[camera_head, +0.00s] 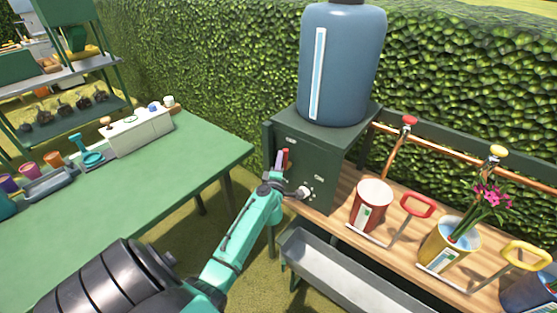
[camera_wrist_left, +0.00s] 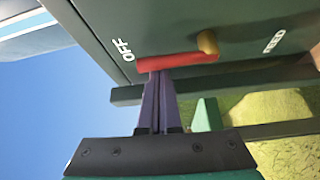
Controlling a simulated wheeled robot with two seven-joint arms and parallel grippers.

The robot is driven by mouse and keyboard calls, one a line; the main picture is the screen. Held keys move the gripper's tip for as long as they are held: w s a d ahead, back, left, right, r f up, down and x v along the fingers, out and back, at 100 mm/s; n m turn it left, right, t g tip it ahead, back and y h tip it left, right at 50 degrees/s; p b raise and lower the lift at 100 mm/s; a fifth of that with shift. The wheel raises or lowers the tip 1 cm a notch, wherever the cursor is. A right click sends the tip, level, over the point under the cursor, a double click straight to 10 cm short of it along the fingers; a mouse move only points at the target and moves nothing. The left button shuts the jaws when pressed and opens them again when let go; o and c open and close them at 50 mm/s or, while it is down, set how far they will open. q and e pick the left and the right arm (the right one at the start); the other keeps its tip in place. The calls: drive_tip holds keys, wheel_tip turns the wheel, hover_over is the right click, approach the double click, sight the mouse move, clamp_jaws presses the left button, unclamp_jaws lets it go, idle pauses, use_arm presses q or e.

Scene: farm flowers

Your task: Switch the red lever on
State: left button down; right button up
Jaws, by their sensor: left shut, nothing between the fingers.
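The red lever (camera_head: 285,157) sits on the front of a dark green box (camera_head: 332,150). In the left wrist view the red lever (camera_wrist_left: 178,61) runs from a brass pivot (camera_wrist_left: 207,43) toward the printed word OFF (camera_wrist_left: 122,50). My left gripper (camera_head: 279,158) is at the box front, right beside the lever. In the left wrist view its purple fingers (camera_wrist_left: 158,76) are together and empty, with their tips at the lever's edge. I cannot tell whether they touch it. My right gripper is not in view.
A blue tank (camera_head: 342,65) stands on the box. A white dial (camera_head: 304,193) is low on the box front, close to my left wrist. A metal trough (camera_head: 345,275) lies below. A red bucket (camera_head: 371,205) stands on the wooden bench to the right. A green table (camera_head: 150,200) is at left.

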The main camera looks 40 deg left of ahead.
use_arm(q)
drive_tip(key=shift+d+f+m+b, duration=0.1)
drive_tip(key=shift+d+m+b, duration=0.2)
drive_tip(key=shift+b, duration=0.15)
use_arm(e)
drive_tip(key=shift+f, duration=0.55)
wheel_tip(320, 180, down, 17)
drive_tip(key=b, duration=1.7)
use_arm(q)
drive_tip(key=d+f+m+t+h+b, duration=0.1)
drive_tip(key=d+f+m+t+h, duration=0.1)
drive_tip(key=m, duration=0.9)
drive_tip(key=d+f+m+t+h+b, duration=0.1)
drive_tip(key=d+f+m+t+h, duration=0.2)
drive_tip(key=m, duration=0.9)
drive_tip(key=shift+d+m+t+h, duration=0.3)
drive_tip(key=shift+d+t+h, duration=0.2)
drive_tip(key=shift+t+h, duration=1.55)
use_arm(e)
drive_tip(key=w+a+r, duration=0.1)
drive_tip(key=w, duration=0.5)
use_arm(q)
drive_tip(key=shift+w+f+g+h, duration=0.1)
drive_tip(key=shift+g+h, duration=0.25)
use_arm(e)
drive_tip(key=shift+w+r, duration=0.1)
